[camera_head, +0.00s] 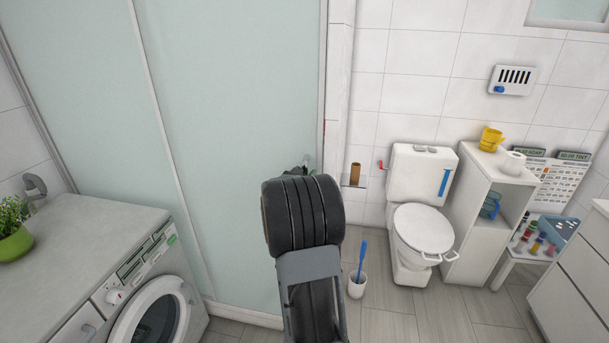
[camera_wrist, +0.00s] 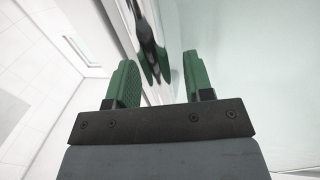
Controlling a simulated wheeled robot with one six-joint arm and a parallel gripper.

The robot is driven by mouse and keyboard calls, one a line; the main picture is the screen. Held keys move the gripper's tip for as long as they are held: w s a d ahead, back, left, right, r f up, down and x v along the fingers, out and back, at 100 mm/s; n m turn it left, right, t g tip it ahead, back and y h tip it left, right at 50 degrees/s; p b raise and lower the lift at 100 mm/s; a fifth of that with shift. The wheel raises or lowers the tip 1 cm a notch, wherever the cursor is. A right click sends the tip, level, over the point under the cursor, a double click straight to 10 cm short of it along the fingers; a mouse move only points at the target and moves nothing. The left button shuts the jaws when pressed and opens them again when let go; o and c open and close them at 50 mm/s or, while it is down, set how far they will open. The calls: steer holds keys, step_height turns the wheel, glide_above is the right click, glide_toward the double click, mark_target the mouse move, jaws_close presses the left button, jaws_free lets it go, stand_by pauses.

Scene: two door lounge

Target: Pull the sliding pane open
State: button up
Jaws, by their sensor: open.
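The frosted pale-green sliding pane (camera_head: 235,110) stands upright in a white frame, left of the toilet. A second frosted panel (camera_head: 90,100) is to its left, past a pale upright strip. In the wrist view a dark, elongated handle (camera_wrist: 148,38) lies along the pane's edge, beside the glass (camera_wrist: 255,80). My gripper (camera_wrist: 158,72) is open, with a green finger on each side of the handle's near end. I cannot tell whether either finger touches it. In the head view my arm hides most of the gripper and the handle.
A washing machine (camera_head: 165,315) with a plant (camera_head: 14,237) on its counter stands at the left. A toilet (camera_head: 421,228), a brush holder (camera_head: 357,286) and a narrow cabinet (camera_head: 482,235) are to the right. Some grey floor (camera_head: 385,323) is clear in front of the toilet.

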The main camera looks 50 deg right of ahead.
jaws_close()
stand_by(0.5)
